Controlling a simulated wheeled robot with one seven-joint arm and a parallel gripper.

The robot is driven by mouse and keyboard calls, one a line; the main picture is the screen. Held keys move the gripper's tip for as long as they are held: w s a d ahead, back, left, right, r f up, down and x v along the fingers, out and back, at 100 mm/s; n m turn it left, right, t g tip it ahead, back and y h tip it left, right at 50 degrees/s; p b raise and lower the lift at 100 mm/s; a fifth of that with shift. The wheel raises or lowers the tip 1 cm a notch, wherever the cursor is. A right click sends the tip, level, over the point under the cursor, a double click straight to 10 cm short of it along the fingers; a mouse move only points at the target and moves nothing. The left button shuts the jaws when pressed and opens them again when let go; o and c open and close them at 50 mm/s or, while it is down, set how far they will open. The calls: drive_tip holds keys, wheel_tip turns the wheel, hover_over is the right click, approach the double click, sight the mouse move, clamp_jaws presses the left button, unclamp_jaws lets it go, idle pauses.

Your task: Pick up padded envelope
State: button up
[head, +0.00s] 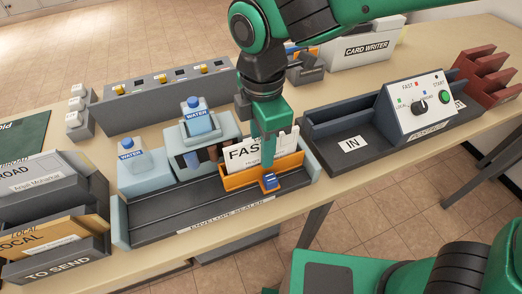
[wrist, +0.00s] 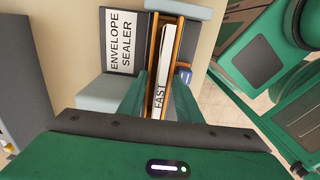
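A white envelope marked FAST (head: 243,156) stands upright in an orange holder (head: 243,181) on the envelope sealer (head: 180,215). I cannot tell whether it is padded. My gripper (head: 268,150) is pointing down at the envelope's right part. In the wrist view, the fingers of my gripper (wrist: 161,95) are apart, one on each side of the envelope (wrist: 160,85) and the orange holder (wrist: 179,52). Whether they touch either is hidden. A blue part (head: 270,181) sits at the holder's front right.
Water bottles (head: 196,115) stand behind the sealer. A red rack (head: 485,80) stands far right.

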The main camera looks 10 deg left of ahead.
clamp_jaws()
